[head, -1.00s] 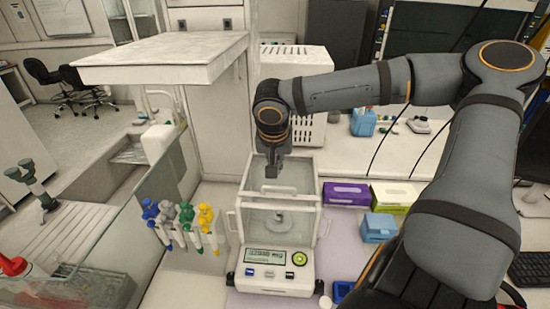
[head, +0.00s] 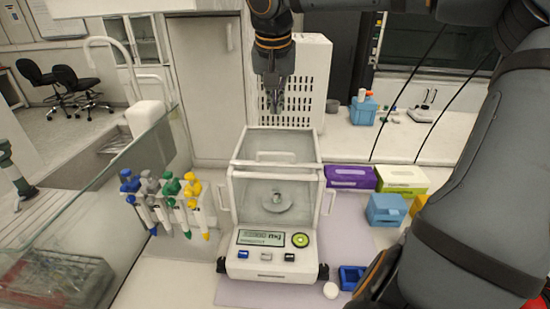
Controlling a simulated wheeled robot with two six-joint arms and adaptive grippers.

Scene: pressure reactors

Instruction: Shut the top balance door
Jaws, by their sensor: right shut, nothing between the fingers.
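The balance (head: 268,264) stands on the bench in the lower middle, with a lit display and a glass weighing chamber. Its top door (head: 278,143) is a glass panel in a white frame. The door's handle (head: 274,156) lies near the front edge of the chamber top, and the panel appears to cover the top. A round pan (head: 277,203) shows through the front glass. My right gripper (head: 275,108) is shut and empty, above and behind the chamber, apart from the door. My left gripper is not in view.
Several coloured pipettes (head: 165,205) hang in a rack left of the balance. A purple box (head: 350,177), a green-and-white box (head: 402,180) and a blue box (head: 386,210) stand to the right. A white perforated unit (head: 312,80) stands behind. A glass panel (head: 100,190) rises at left.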

